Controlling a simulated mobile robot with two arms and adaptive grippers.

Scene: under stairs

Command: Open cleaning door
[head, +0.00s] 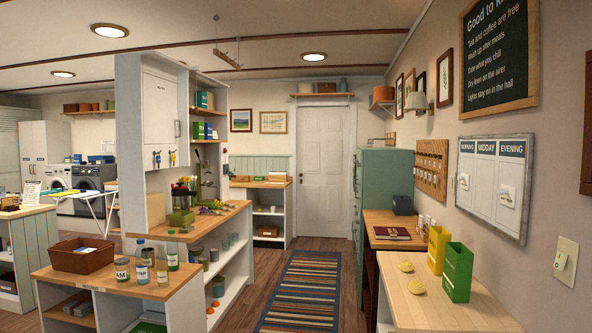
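No door in the head view carries a label that I can read as cleaning, so I cannot tell which one is the cleaning door. A white cupboard door (159,108) on the tall unit at the left looks shut. It has a vertical handle (178,129) at its right edge, and keys (172,158) hang below. Neither of my grippers is in view.
A striped rug (299,290) lies on the clear aisle. A low shelf unit with jars (172,256) borders it on the left. A wooden counter (450,309) with green and yellow boxes stands on the right. A green cabinet (384,183) stands beyond it.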

